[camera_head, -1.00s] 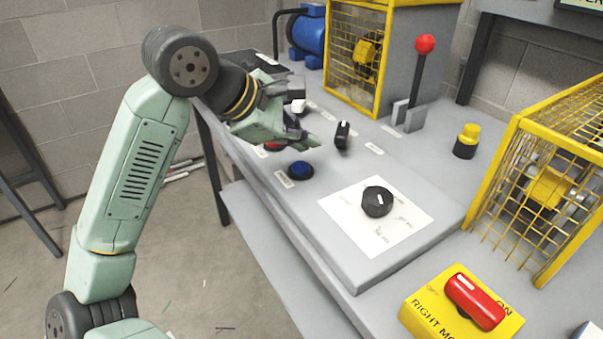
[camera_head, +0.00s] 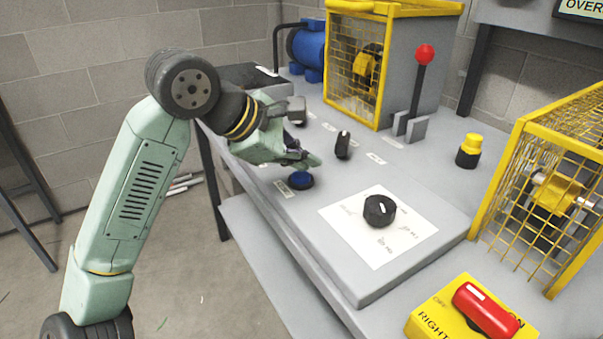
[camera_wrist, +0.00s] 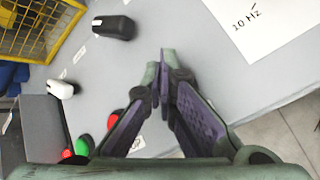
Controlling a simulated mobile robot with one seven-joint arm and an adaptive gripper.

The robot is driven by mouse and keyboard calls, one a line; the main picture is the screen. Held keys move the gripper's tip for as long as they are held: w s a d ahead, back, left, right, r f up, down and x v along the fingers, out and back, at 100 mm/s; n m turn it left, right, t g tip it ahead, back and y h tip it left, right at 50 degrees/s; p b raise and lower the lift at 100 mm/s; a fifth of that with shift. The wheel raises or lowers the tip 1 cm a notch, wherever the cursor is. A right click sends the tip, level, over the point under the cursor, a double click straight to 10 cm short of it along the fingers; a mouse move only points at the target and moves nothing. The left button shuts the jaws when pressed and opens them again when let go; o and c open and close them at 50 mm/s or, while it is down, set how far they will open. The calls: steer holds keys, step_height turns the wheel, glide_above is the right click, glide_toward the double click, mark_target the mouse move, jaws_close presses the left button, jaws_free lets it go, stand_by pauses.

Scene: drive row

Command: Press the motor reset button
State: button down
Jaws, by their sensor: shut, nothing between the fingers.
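A round blue button (camera_head: 301,180) in a dark ring sits near the front edge of the grey bench panel, with a small white label beside it that I cannot read. No button is legibly marked as the motor reset. My gripper (camera_head: 315,161) is shut and empty, with its fingertips just above and behind the blue button in the head view, seemingly apart from it. In the wrist view my gripper (camera_wrist: 164,58) points over bare panel and the blue button is hidden. A green button (camera_wrist: 83,146) and a red button (camera_wrist: 113,120) show left of the fingers there.
A black selector (camera_head: 343,145) stands behind the fingertips. A black dial (camera_head: 379,210) sits on white paper to the right. A red-knobbed lever (camera_head: 425,55), a yellow-topped button (camera_head: 469,148), yellow cages (camera_head: 352,60) and a red switch on a yellow box (camera_head: 486,309) stand around.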

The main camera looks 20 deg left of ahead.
mark_target(302, 177)
steer(key=shift+f, duration=0.1)
stand_by(0.6)
steer(key=shift+f+b, duration=0.4)
steer(key=shift+b, duration=0.3)
steer(key=shift+r, duration=0.5)
steer(key=shift+r, duration=0.1)
step_height(302, 177, up, 6)
steer(key=p, duration=0.3)
steer(key=shift+p, duration=0.4)
stand_by(0.7)
